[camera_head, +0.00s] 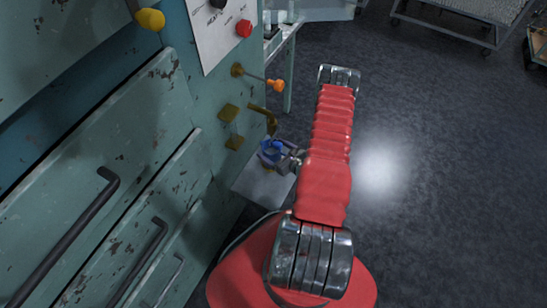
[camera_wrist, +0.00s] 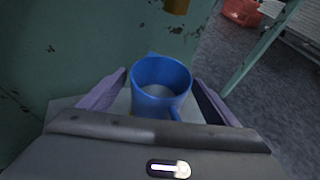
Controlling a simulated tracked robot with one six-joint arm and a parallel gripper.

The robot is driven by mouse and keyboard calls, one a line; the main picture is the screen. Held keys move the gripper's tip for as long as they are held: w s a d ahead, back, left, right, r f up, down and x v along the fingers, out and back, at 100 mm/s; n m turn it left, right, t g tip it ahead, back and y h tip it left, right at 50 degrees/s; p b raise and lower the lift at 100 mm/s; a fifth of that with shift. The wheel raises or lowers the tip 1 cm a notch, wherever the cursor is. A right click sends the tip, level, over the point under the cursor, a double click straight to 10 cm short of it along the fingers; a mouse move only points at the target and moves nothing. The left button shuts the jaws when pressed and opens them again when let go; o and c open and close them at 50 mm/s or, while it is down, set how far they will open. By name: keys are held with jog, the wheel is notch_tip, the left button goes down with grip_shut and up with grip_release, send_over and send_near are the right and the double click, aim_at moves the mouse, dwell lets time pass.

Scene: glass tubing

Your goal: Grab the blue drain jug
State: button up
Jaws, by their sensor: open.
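The blue drain jug (camera_wrist: 161,76) stands upright on a small pale shelf (camera_wrist: 62,104) against the green cabinet. Its open top and pale inside bottom show in the wrist view. Its handle points toward my gripper's body. My gripper (camera_wrist: 161,92) is open, with one finger on each side of the jug; whether they touch it I cannot tell. In the head view the jug (camera_head: 271,151) is a small blue shape at my gripper (camera_head: 280,158), partly hidden by it. The shelf (camera_head: 263,186) extends below the jug there.
The green cabinet (camera_head: 225,120) with drawers stands at left. A brass tap (camera_head: 264,113) sticks out just above the jug. An orange-tipped lever (camera_head: 275,85) is higher up. A table (camera_head: 290,70) stands behind. The floor (camera_head: 440,190) at right is clear.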

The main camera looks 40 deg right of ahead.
jog(key=shift+c, duration=0.3)
jog(key=c, duration=2)
jog(key=shift+r, duration=0.1)
jog(key=f+v, duration=0.1)
jog(key=v, duration=0.5)
jog(key=s+f+v, duration=0.1)
jog(key=v, duration=0.5)
jog(key=f+v, duration=0.1)
jog(key=v, duration=0.5)
jog(key=shift+s+d+f, duration=0.1)
jog(key=shift+s+f, duration=0.15)
jog(key=shift+f, duration=0.1)
